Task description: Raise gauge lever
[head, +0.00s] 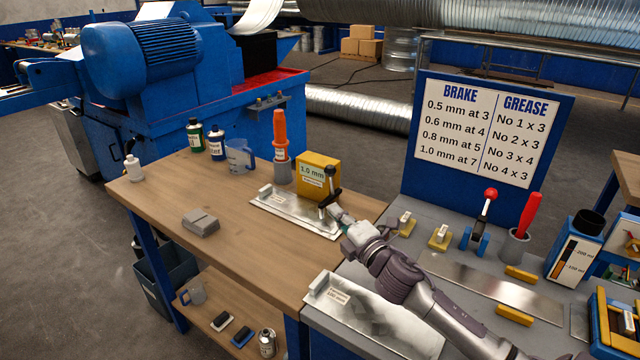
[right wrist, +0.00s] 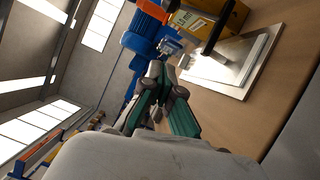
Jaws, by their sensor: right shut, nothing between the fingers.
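A yellow gauge block (head: 316,172) with a "1.0 mm" label stands at the back of the metal plate (head: 290,214) on the wooden bench. A black lever (head: 331,189) with a round dark knob is at its right side; its lower end is partly hidden by my gripper. The right wrist view also shows the yellow block (right wrist: 232,14) and the black lever (right wrist: 214,32). My right gripper (head: 336,211) is shut and empty, close to the lever's lower part. I cannot tell whether it touches. In the right wrist view its fingertips (right wrist: 156,72) meet. My left gripper is not in view.
A red-knobbed lever (head: 487,205) on a blue base and a red-handled tool (head: 529,212) stand on the grey bench. A blue sign board (head: 488,140) rises behind. An orange tube (head: 280,135) stands left of the block.

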